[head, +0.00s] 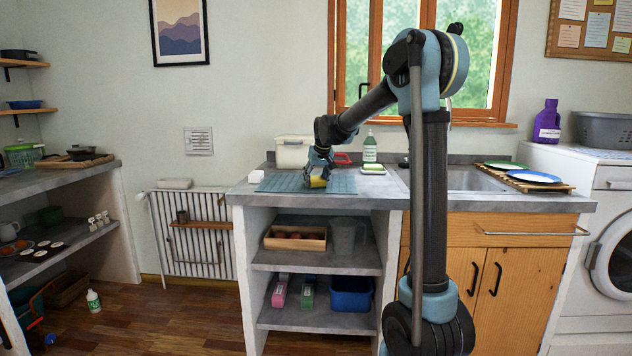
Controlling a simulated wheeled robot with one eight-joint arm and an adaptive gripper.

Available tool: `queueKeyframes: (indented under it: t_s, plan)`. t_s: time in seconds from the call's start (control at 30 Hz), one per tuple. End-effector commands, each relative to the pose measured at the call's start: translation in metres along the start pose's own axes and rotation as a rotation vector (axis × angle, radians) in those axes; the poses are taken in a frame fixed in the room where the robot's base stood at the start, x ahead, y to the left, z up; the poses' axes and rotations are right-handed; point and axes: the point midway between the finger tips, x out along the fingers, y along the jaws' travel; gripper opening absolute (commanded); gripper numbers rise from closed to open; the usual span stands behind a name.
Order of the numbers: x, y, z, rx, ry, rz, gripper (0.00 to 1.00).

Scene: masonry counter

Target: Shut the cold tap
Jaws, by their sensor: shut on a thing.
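No cold tap can be made out. My arm stands in front of the left part of the sink (470,180) and hides what is behind it. A small dark shape at the back of the counter, just left of my arm, is too small to identify. My gripper (318,178) is low over the blue-grey mat (280,183) on the counter, left of the sink. It is shut on a small yellow thing (318,183), perhaps a sponge. I cannot tell whether that thing touches the mat.
A green soap bottle (370,150), a soap dish (373,169) and a white bin (293,152) stand at the counter's back. A blue-rimmed plate (534,176) lies on a wooden rack right of the sink. The mat's left part is clear.

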Motion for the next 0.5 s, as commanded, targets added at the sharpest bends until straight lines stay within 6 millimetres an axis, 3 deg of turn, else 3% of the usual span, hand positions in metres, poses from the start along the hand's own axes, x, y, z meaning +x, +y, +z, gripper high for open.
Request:
queueKeyframes:
  t_s: [0.1,0.13,0.2,0.5]
  plan:
    - [0.0009,0.0001,0.0005,0.0,0.0,0.0,0.34]
    - [0.0012,0.0001,0.0007,0.0,0.0,0.0,0.55]
    - [0.0009,0.0002,0.0006,0.0,0.0,0.0,0.71]
    - [0.0008,0.0003,0.0005,0.0,0.0,0.0,0.73]
